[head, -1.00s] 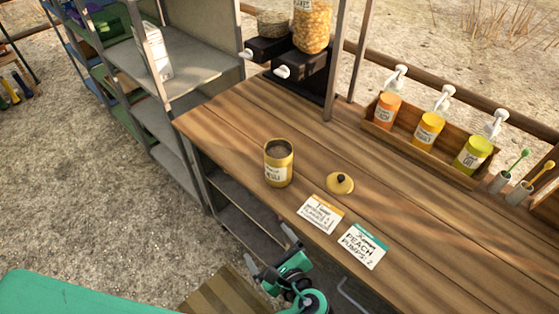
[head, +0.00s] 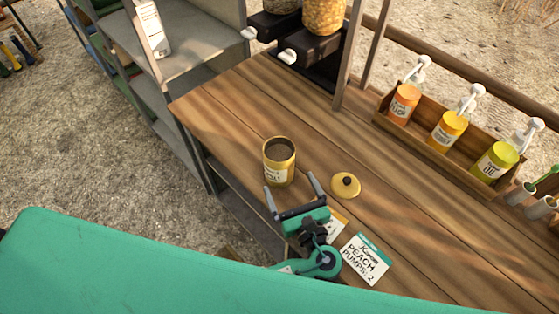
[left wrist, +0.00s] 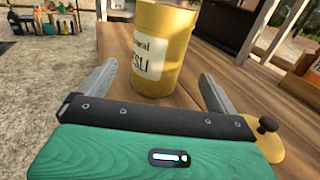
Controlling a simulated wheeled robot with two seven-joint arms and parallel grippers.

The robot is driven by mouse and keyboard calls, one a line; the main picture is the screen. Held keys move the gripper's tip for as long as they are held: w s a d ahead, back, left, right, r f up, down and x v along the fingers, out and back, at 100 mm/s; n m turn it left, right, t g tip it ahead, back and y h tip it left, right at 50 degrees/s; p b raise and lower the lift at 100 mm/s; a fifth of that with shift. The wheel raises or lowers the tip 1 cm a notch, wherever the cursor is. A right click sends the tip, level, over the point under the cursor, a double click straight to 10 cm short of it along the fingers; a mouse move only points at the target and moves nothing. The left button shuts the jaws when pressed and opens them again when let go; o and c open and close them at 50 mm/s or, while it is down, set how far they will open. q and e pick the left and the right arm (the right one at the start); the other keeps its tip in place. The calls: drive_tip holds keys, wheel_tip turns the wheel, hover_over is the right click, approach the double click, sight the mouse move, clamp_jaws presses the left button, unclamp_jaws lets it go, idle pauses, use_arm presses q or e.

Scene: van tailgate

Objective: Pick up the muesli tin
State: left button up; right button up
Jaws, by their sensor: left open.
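The muesli tin (head: 279,163) is a yellow, open-topped tin with a white label and dark contents, upright on the wooden counter. In the left wrist view the tin (left wrist: 160,50) stands just ahead, between and beyond the fingertips. My left gripper (head: 293,190) is open and empty, at the near side of the tin, its two fingers pointing at it; the gripper also shows in the left wrist view (left wrist: 158,85). The yellow lid with a dark knob (head: 346,185) lies on the counter right of the tin. My right gripper is not in view.
A peach pumps card (head: 365,259) lies near the counter's front edge, and another card is partly hidden by my left gripper. A wooden box (head: 437,154) of pump bottles and black dispensers (head: 312,55) stand at the back. The counter behind the tin is clear.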

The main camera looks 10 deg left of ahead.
sight(286, 177)
use_arm(q)
drive_tip(key=x, duration=0.3)
drive_tip(key=shift+w+a, duration=0.3)
drive_tip(key=shift+w, duration=0.2)
drive_tip(key=x, duration=0.1)
drive_tip(key=p+x, duration=0.1)
drive_tip(key=x, duration=0.1)
drive_tip(key=p+x, duration=0.1)
drive_tip(key=shift+a+r, duration=0.25)
drive_tip(key=shift+r, duration=0.15)
drive_tip(key=shift+w+a, duration=0.15)
drive_tip(key=shift+w, duration=0.15)
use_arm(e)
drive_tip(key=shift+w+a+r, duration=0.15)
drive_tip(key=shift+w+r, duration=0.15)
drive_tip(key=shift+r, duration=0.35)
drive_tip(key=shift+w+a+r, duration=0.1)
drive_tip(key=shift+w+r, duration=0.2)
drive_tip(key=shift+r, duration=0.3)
use_arm(q)
drive_tip(key=shift+c, duration=0.4)
drive_tip(key=c, duration=1.1)
drive_tip(key=shift+c, duration=0.2)
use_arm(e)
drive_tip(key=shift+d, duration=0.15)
use_arm(q)
drive_tip(key=shift+r, duration=0.1)
